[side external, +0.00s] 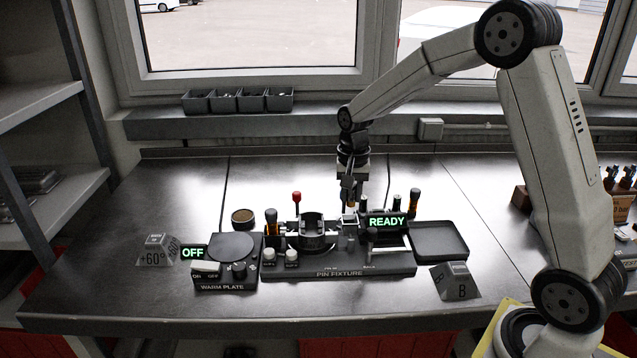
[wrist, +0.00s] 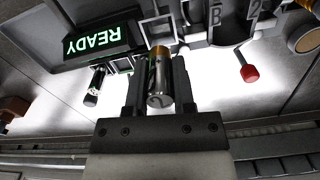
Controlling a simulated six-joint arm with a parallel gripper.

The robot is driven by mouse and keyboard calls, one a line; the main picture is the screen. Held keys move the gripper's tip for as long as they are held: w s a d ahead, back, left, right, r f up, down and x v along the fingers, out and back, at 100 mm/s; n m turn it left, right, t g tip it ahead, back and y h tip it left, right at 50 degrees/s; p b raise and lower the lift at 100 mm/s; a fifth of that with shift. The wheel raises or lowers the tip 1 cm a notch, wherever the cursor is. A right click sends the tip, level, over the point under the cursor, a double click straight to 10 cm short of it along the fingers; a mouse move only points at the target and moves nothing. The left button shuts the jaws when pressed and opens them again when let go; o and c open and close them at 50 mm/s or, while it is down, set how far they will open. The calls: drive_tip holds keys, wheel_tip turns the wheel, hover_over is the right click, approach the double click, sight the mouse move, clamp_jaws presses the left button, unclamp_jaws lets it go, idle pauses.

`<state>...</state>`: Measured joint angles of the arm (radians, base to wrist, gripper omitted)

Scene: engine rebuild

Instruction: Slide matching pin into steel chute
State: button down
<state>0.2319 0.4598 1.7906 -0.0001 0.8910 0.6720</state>
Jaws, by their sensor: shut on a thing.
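My gripper (wrist: 160,82) is shut on a silver pin (wrist: 158,92) with an orange-gold band near its far end, seen in the wrist view. In the side view my gripper (side external: 350,200) hangs just above the back of the pin fixture (side external: 340,268), left of the READY display (side external: 387,222). A grey square-mouthed part, perhaps the steel chute (wrist: 158,30), lies just beyond the pin's tip in the wrist view. It is small and partly hidden in the side view (side external: 349,224). I cannot tell whether the pin touches it.
The warm plate (side external: 231,247), with an OFF display (side external: 193,252), stands left of the fixture. A red-topped post (side external: 297,196) and a dark upright with an orange band (side external: 414,203) rise nearby. An empty black tray (side external: 440,240) lies right. The left bench is mostly clear.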

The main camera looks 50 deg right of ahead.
sight(351, 205)
drive_tip(key=shift+f, duration=1.4)
drive_tip(key=shift+f, duration=1.1)
idle(2.1)
unclamp_jaws()
idle(0.4)
idle(0.3)
drive_tip(key=shift+d, duration=0.1)
drive_tip(key=shift+r, duration=4.05)
